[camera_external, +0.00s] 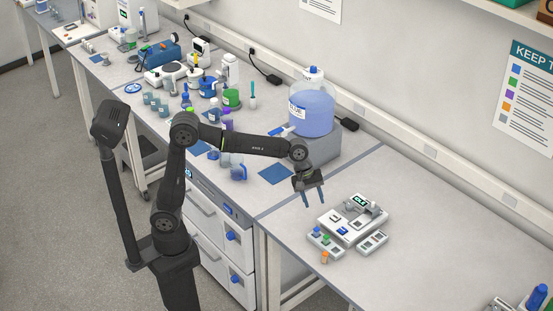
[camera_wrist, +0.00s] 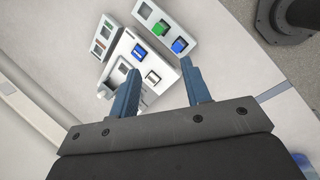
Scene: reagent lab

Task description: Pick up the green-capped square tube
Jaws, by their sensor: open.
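The green-capped square tube (camera_wrist: 161,28) stands in a small light rack in the wrist view, next to a blue-capped tube (camera_wrist: 179,46). In the external view its green cap (camera_external: 326,238) shows in the rack on the front left side of a white device; its body is mostly hidden in the rack. My gripper (camera_external: 315,201) is open and empty, fingers pointing down, in the air behind and left of the device. In the wrist view the two blue-grey fingers of my gripper (camera_wrist: 158,70) are apart, and the tube lies beyond their tips, touching neither.
The white device (camera_external: 350,217) and a second small rack (camera_external: 372,242) are close beside the tube's rack. An orange item (camera_external: 324,257) stands at the front. A large blue-liquid bottle (camera_external: 312,112) stands on a grey block behind my arm.

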